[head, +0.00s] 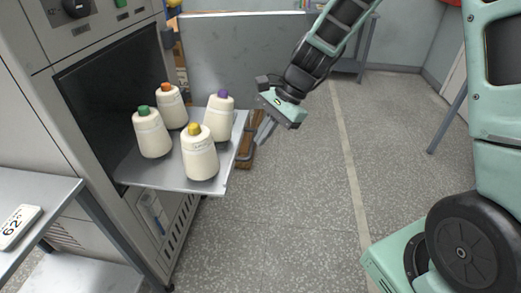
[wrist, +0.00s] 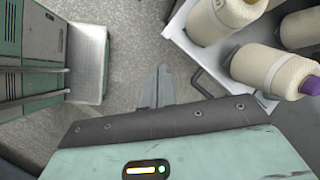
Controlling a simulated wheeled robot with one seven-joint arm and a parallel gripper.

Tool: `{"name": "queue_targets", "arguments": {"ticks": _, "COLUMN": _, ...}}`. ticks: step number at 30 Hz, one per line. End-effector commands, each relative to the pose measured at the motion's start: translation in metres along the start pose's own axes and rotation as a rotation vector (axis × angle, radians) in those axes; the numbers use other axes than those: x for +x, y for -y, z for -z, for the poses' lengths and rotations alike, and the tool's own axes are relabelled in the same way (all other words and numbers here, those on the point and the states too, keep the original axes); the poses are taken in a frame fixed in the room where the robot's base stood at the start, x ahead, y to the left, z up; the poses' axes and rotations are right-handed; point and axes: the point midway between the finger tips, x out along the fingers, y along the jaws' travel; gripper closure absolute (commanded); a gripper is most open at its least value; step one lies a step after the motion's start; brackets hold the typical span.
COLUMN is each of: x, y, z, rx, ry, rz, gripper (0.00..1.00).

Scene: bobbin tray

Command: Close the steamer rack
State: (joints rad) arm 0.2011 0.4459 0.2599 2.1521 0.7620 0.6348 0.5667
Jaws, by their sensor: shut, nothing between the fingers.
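The steamer rack (head: 175,175) is a flat metal tray, pulled out of the dark opening of the steamer (head: 98,85). Several cream yarn bobbins stand upright on it, with green (head: 150,133), orange (head: 170,107), yellow (head: 199,155) and purple (head: 219,115) tops. A bar handle (wrist: 205,82) runs along the rack's outer edge in the wrist view. My gripper (head: 264,133) is shut and empty, pointing down just right of the rack's outer edge. In the wrist view my gripper (wrist: 158,82) shows left of the handle, apart from it.
A grey panel (head: 235,55) stands behind the rack. Speckled floor (head: 290,220) lies clear to the right of the rack.

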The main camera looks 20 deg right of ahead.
Motion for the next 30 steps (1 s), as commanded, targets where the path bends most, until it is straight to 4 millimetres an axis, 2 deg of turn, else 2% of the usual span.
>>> {"name": "queue_targets", "arguments": {"ticks": 1, "x": 0.004, "y": 0.008, "z": 0.044, "rx": 0.189, "ry": 0.014, "rz": 0.058, "gripper": 1.00}}
{"name": "queue_targets", "arguments": {"ticks": 3, "x": 0.002, "y": 0.017, "z": 0.092, "rx": 0.414, "ry": 0.034, "rz": 0.134, "gripper": 1.00}}
{"name": "queue_targets", "arguments": {"ticks": 6, "x": -0.001, "y": 0.021, "z": 0.144, "rx": 0.650, "ry": 0.060, "rz": 0.216, "gripper": 1.00}}
{"name": "queue_targets", "arguments": {"ticks": 9, "x": -0.004, "y": 0.020, "z": 0.174, "rx": 0.782, "ry": 0.077, "rz": 0.263, "gripper": 1.00}}
{"name": "queue_targets", "arguments": {"ticks": 12, "x": -0.003, "y": 0.020, "z": 0.185, "rx": 0.833, "ry": 0.084, "rz": 0.281, "gripper": 1.00}}
{"name": "queue_targets", "arguments": {"ticks": 17, "x": 0.014, "y": 0.025, "z": 0.185, "rx": 0.835, "ry": 0.086, "rz": 0.280, "gripper": 1.00}}
{"name": "queue_targets", "arguments": {"ticks": 30, "x": 0.096, "y": 0.051, "z": 0.184, "rx": 0.829, "ry": 0.085, "rz": 0.278, "gripper": 1.00}}
